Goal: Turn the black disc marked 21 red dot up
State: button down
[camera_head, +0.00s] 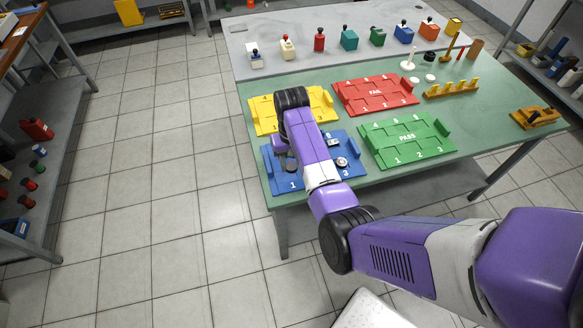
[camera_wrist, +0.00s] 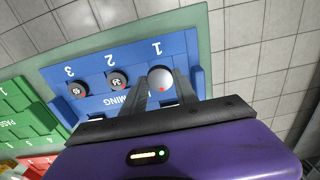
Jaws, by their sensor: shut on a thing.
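A round piece with a pale grey face and a small red dot near its lower edge (camera_wrist: 161,77) is between the fingers of my gripper (camera_wrist: 160,90), at place 1 of the blue tray (camera_wrist: 195,42). I can read no number on it, so I cannot tell whether it is the disc marked 21. My gripper is shut on it. A dark disc (camera_wrist: 117,80) with a number too small to read surely stands at place 2. Another dark disc (camera_wrist: 78,90), seemingly marked 45, stands at place 3; it also shows in the head view (camera_head: 342,162). My arm hides much of the blue tray there.
The green table also holds a yellow tray (camera_head: 262,112), a red tray (camera_head: 375,94) and a green PASS tray (camera_head: 408,138). Several knobbed blocks stand along the grey rear surface. A wooden peg rack (camera_head: 452,90) is at the right. Tiled floor lies left of the table.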

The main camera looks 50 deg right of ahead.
jog(key=shift+m+t+h, duration=0.3)
jog(key=shift+m, duration=0.6)
jog(key=shift+s+a+f+b, duration=0.1)
jog(key=shift+f+b, duration=0.9)
jog(key=shift+f, duration=1.15)
jog(key=c, duration=0.9)
grip_release()
jog(key=c, duration=0.5)
notch_tip(320, 180, up, 4)
jog(key=p, duration=0.4)
jog(key=shift+r+p, duration=0.25)
jog(key=shift+p, duration=0.1)
